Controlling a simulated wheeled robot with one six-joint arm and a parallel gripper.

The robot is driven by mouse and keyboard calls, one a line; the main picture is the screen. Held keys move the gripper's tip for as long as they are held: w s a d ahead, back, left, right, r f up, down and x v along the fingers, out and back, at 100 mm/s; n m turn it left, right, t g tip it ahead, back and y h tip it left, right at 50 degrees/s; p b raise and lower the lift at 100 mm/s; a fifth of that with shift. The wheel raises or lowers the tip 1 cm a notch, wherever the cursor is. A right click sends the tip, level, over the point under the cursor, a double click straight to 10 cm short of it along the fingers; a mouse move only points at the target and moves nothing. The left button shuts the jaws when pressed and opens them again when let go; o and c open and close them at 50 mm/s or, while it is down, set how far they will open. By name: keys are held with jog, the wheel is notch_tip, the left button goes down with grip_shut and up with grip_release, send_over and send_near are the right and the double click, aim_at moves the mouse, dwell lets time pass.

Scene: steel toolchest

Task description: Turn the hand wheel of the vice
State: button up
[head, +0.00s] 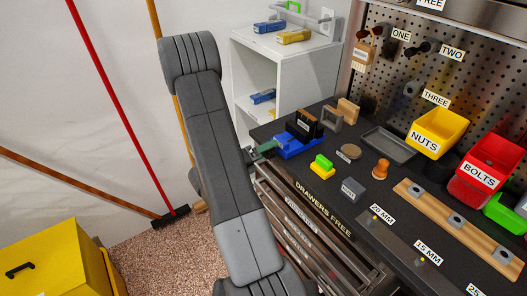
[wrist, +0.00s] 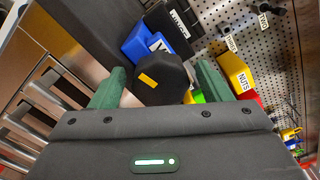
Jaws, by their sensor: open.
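The blue vice (head: 294,146) stands on the dark top of the toolchest near its left end. In the wrist view, its blue body (wrist: 139,42) shows just beyond the hand wheel. The hand wheel (wrist: 160,88) is black with an orange-yellow mark on its face. My gripper (wrist: 161,78) is open, its green fingers on either side of the wheel with a visible gap to each. In the head view, only a little of my green gripper (head: 264,148) shows at the left edge of the toolchest, and my arm and gripper hide the wheel.
Behind the vice stand a black holder (head: 304,122) and a grey frame (head: 331,118). Green and yellow blocks (head: 322,170), a grey block (head: 352,190) and an orange knob (head: 381,168) stand to the right. Drawer fronts (head: 303,218) lie below the top's edge.

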jog(key=b+v, duration=0.2)
jog(key=v, duration=1.2)
jog(key=shift+d, duration=0.1)
dwell(0.3)
jog(key=shift+p+x, duration=1)
jog(key=shift+x, duration=5.9)
